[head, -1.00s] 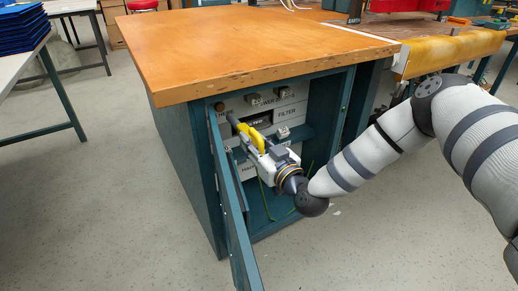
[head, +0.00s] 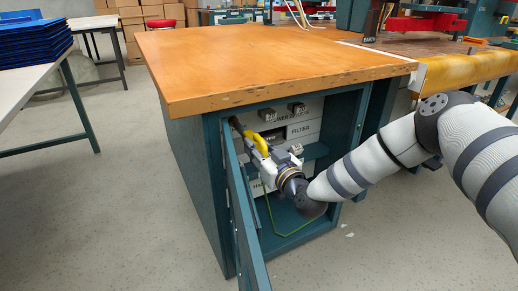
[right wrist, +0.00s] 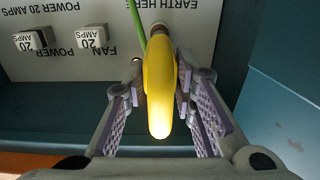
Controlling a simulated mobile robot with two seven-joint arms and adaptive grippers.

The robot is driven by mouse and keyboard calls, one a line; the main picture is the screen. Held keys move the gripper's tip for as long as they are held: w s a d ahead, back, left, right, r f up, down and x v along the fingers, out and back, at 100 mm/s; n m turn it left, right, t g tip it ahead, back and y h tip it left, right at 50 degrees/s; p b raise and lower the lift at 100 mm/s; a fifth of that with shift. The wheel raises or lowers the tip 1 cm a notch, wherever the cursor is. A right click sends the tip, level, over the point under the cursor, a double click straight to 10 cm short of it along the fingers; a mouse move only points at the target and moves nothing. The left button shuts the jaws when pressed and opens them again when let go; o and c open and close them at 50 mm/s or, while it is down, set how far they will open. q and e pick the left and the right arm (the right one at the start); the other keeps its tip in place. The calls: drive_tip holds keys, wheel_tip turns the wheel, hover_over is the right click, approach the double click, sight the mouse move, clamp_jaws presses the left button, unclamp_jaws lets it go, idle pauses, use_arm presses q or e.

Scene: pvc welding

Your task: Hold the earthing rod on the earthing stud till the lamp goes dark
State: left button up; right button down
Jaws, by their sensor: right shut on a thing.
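The earthing rod has a yellow handle (head: 256,143) and a darker front end. My right gripper (right wrist: 162,105) is shut on the yellow handle (right wrist: 160,90), inside the open cabinet. My left gripper is out of view.
The cabinet door (head: 240,205) stands open left of my right arm. The wooden bench top (head: 270,62) overhangs the opening. Panel switches (right wrist: 92,37) sit beside the fitting. A green cable (head: 290,232) hangs in the cabinet. The floor in front is mostly clear.

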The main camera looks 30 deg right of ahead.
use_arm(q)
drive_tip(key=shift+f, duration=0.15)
use_arm(e)
drive_tip(key=shift+w, duration=0.35)
drive_tip(key=shift+r, duration=0.1)
idle(2.4)
drive_tip(key=shift+s, duration=0.35)
drive_tip(key=shift+s+r+p, duration=0.1)
drive_tip(key=shift+s+p, duration=0.85)
drive_tip(key=shift+s, duration=0.05)
drive_tip(key=shift+s+a+p, duration=0.15)
drive_tip(key=shift+s+p, duration=0.95)
drive_tip(key=shift+s, duration=0.65)
drive_tip(key=shift+s+a+p, duration=0.1)
drive_tip(key=shift+s+p, duration=0.95)
drive_tip(key=shift+s, duration=0.85)
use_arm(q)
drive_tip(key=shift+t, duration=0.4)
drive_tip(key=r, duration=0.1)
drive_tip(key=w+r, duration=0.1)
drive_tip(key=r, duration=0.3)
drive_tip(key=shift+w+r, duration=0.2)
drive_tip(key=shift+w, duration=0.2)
use_arm(e)
drive_tip(key=shift+f, duration=0.2)
